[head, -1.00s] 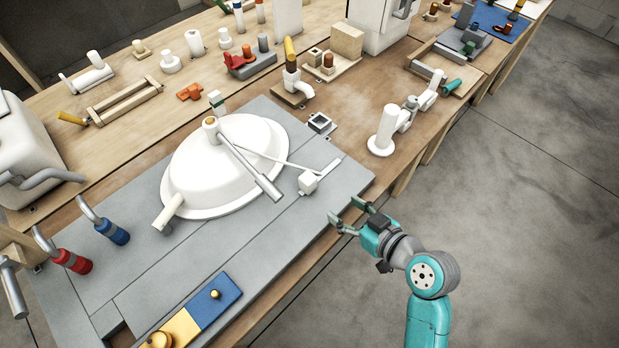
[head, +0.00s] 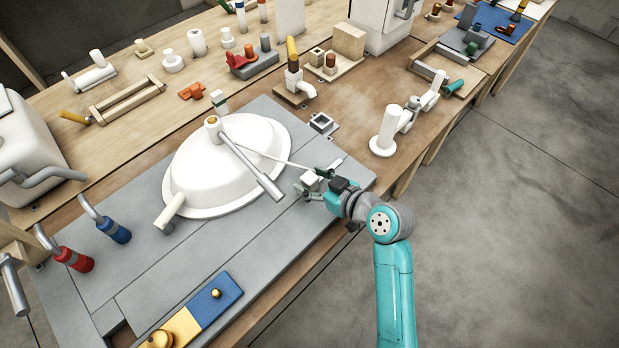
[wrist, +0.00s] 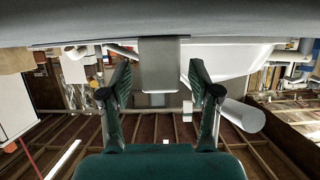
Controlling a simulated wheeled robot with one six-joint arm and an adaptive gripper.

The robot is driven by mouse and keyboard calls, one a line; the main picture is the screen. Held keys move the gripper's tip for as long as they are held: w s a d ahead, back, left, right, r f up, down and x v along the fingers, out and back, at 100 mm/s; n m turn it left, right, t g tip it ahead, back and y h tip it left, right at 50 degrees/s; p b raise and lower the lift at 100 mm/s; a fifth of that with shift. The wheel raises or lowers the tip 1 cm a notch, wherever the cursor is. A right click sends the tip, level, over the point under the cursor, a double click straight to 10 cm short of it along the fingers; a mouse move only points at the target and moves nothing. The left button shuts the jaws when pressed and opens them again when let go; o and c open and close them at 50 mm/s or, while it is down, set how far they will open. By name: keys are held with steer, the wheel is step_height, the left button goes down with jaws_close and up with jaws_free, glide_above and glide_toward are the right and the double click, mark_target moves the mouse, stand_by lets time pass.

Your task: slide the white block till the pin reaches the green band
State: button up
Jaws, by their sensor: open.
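The white block (head: 311,178) sits on the grey panel (head: 262,232) at the end of a thin white rod (head: 275,160) leading to the white domed basin (head: 215,170). My gripper (head: 316,183) is open, with one finger on each side of the block. In the wrist view a block (wrist: 163,65) shows between the open fingers, with gaps on both sides. A post with a dark green band (head: 218,101) stands behind the basin. An orange-topped piece (head: 212,121) is on the basin. I cannot tell which part is the pin.
A grey bar (head: 256,165) slants from the basin top close to the block. A white upright cylinder (head: 386,132) stands to the right of the panel. A blue and yellow plate (head: 214,298) lies at the front. The panel in front of the block is clear.

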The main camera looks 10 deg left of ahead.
steer(key=shift+w+a+f, duration=0.25)
steer(key=shift+w+a, duration=0.05)
steer(key=shift+a, duration=0.1)
jaws_close()
steer(key=w+d, duration=0.1)
steer(key=w, duration=0.1)
steer(key=w+d, duration=0.1)
steer(key=d, duration=0.1)
steer(key=shift+w, duration=0.4)
jaws_free()
